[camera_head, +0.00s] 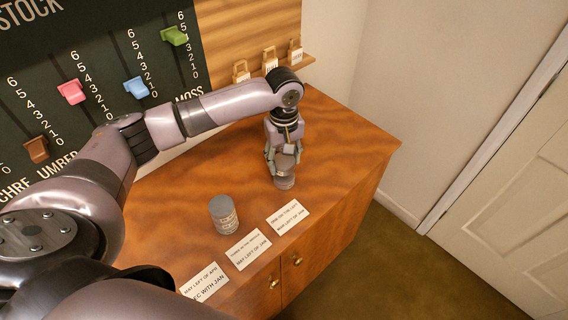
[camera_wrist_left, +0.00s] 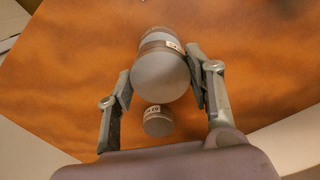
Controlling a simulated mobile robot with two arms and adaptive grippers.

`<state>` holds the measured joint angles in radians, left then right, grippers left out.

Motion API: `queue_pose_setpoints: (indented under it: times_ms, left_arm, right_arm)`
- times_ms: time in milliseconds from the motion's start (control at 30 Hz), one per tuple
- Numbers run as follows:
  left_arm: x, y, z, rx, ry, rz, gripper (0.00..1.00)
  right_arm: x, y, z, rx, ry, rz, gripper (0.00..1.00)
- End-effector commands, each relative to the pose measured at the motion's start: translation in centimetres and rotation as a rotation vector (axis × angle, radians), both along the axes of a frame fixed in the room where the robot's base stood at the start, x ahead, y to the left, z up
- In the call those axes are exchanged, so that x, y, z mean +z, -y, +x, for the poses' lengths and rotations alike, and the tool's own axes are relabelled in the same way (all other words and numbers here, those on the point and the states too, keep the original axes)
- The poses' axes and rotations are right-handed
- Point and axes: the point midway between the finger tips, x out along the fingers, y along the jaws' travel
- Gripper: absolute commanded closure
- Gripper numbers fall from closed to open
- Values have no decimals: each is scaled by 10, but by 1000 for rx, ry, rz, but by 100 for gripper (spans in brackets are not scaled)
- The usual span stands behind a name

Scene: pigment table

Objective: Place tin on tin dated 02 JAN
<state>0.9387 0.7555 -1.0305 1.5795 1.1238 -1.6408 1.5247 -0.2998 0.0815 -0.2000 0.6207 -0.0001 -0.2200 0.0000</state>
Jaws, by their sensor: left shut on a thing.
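My left gripper (camera_head: 284,154) points down over the right part of the wooden table, its fingers shut on a grey tin (camera_head: 287,161). In the left wrist view the held tin (camera_wrist_left: 160,75) lies between the two fingers of the left gripper (camera_wrist_left: 160,85), with a pale label on its side. A second grey tin (camera_head: 285,183) is just below it in the head view. It shows smaller in the wrist view (camera_wrist_left: 158,123), with a label I cannot read surely. I cannot tell whether the two tins touch. My right gripper is out of view.
Another grey tin or stack (camera_head: 223,214) stands to the left. Several white cards (camera_head: 248,248) lie along the front edge. A dark board with coloured sliders (camera_head: 136,87) stands at the back left, beside a small shelf with tags (camera_head: 270,62). The table's right end (camera_head: 350,150) is clear.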

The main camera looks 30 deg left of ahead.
Motion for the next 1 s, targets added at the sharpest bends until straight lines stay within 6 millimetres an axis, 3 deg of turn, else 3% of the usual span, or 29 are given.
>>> queue_pose_setpoints:
  times_ms: [200, 567, 600, 867, 1000]
  left_arm:
    - [-27, 0, 0, 0, -1, 1, 81]
    - [-30, 0, 0, -1, -1, 0, 81]
    - [-31, 0, 0, -1, -1, -1, 51]
    - [-31, 0, 0, -1, -1, 1, 33]
    - [-31, 0, 0, -1, -1, 1, 32]
  right_arm:
    - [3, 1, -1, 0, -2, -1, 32]
    - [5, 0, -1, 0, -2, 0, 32]
    - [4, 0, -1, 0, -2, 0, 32]
    - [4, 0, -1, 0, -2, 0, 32]
    - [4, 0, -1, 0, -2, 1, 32]
